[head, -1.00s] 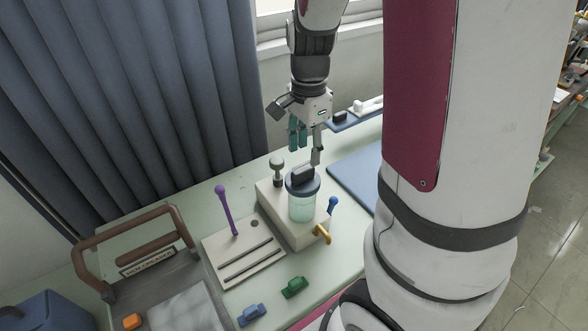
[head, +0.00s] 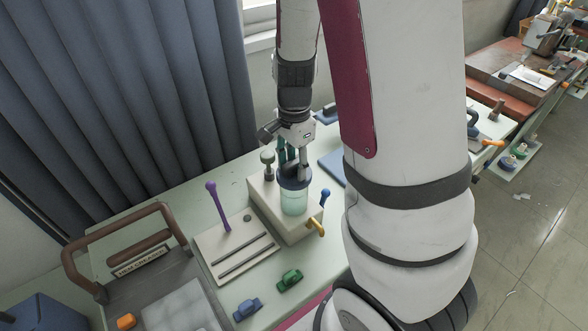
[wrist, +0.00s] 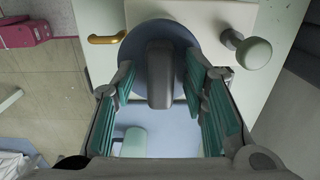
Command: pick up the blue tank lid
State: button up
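The blue tank lid (head: 294,184) is a dark blue disc on top of a clear cylindrical tank (head: 294,203). In the wrist view the lid (wrist: 190,40) shows its raised dark grey handle (wrist: 160,75). My gripper (head: 292,163) is right above the lid, pointing down. In the wrist view my gripper (wrist: 160,82) is open, with its teal-padded fingers on either side of the handle and a visible gap on both sides. The fingers partly hide the handle in the head view.
The tank stands on a cream block (head: 268,211) with a green-grey round knob (head: 267,158), a yellow hook (head: 316,228) and a blue knob (head: 325,194). A slotted board with a purple rod (head: 218,208) is to the left. Green and blue clips lie in front.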

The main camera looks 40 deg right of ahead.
grip_shut()
